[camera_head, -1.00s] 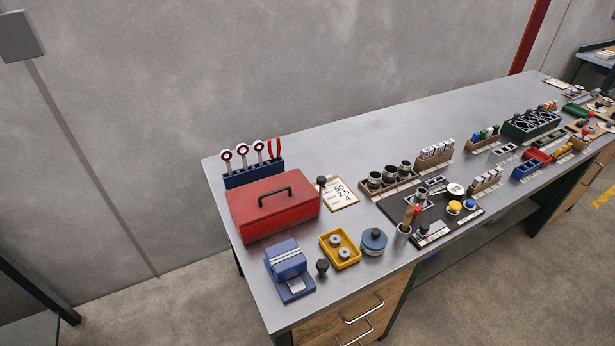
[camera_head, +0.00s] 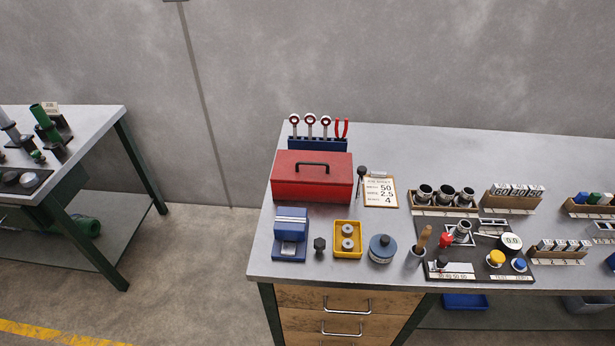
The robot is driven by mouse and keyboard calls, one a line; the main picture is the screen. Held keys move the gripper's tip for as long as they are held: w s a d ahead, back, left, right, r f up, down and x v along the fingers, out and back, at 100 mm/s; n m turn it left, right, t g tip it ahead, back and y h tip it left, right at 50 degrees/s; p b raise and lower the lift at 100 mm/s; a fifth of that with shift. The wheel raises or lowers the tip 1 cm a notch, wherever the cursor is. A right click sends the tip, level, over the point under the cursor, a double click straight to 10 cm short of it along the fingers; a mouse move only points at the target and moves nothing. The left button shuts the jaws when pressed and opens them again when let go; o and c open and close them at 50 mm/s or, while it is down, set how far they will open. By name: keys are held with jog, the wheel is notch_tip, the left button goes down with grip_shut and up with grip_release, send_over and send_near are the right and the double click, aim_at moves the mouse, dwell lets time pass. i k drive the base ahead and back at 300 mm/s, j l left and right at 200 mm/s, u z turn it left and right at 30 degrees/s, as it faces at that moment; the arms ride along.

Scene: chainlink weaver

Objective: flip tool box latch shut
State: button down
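The red tool box (camera_head: 290,187) stands on the left part of the grey workbench (camera_head: 400,145), with its lid down and a black handle (camera_head: 313,165) on top. A small dark lever with a round knob (camera_head: 361,172) stands upright at the box's right side; I cannot tell whether it is the latch. No other latch can be made out on the box's front at this size. My gripper is not in view.
Behind the box is a blue rack (camera_head: 318,144) of tools. In front stand a blue vise-like block (camera_head: 290,247), a yellow tray (camera_head: 347,254) and a blue round tin (camera_head: 381,249). A job card (camera_head: 380,191) lies to the right. Floor is clear left of the bench.

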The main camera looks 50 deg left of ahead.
aim_at(361, 170)
jog(key=i+u, duration=0.1)
jog(key=u, duration=0.35)
jog(key=i+u, duration=0.15)
jog(key=u, duration=0.25)
jog(key=i+l+u, duration=0.1)
jog(key=u, duration=0.35)
jog(key=i+u, duration=0.1)
jog(key=u, duration=0.3)
jog(key=l+u, duration=0.2)
jog(key=u, duration=0.25)
jog(key=i+l+u, duration=0.1)
jog(key=u, duration=0.15)
jog(key=i+l+u, duration=0.25)
jog(key=k+j, duration=0.1)
